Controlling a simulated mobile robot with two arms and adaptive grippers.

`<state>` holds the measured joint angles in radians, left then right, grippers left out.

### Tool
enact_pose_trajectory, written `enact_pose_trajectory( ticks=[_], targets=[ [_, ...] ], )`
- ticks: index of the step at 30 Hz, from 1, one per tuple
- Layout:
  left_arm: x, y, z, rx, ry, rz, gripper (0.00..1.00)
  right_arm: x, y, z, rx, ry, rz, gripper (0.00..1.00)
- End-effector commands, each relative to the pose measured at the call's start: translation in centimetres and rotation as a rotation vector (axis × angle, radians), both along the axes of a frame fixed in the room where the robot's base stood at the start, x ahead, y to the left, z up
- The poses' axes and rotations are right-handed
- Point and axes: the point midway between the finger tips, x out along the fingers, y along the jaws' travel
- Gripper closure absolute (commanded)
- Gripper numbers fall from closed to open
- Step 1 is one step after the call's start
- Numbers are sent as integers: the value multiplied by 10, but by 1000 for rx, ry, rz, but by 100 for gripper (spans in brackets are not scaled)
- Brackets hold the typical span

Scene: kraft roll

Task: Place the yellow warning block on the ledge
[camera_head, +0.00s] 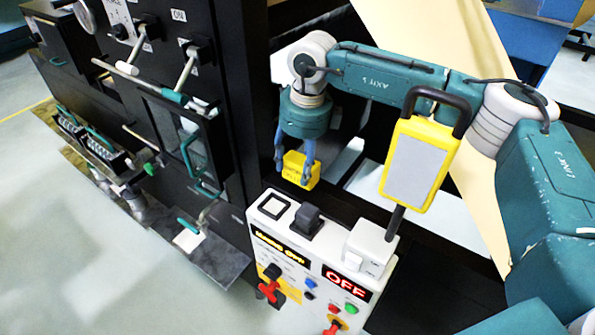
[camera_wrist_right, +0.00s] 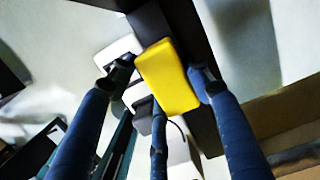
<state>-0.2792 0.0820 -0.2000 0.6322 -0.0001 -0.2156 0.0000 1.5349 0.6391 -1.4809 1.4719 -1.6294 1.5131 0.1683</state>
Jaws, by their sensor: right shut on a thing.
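The yellow warning block (camera_head: 302,169) is a small yellow box. My right gripper (camera_head: 296,168), with slim blue fingers, is shut on it and points down. The block hangs in the air above and behind a white control box (camera_head: 327,238). In the right wrist view the yellow block (camera_wrist_right: 168,78) sits between the blue fingers (camera_wrist_right: 160,88), with parts of the white box behind it. Which surface is the ledge I cannot tell for sure; the box top carries a black-outlined square (camera_head: 273,206). My left gripper is not in view.
A black switch (camera_head: 307,218) and a white switch housing (camera_head: 369,249) stand on the box top. A yellow-framed grey panel with a black handle (camera_head: 418,163) rises at its right. The black machine (camera_head: 165,130) with levers stands left. Open floor (camera_head: 80,260) lies front left.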

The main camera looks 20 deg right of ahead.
Motion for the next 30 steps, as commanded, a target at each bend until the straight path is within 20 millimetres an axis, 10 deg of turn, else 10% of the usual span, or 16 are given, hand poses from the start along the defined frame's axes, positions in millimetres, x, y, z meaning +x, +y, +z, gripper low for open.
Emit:
enact_pose_trajectory(
  ticks=[9,19,20,22,30],
  targets=[
    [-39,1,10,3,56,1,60,-1,0,-38,-1,3,0,79],
    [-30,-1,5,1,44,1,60,-1,0,-42,0,2,0,79],
    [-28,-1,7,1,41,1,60,-1,0,-40,0,2,0,45],
    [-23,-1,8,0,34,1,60,-1,0,-40,0,2,0,32],
    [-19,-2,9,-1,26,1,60,-1,0,-40,0,2,0,32]
  ],
)
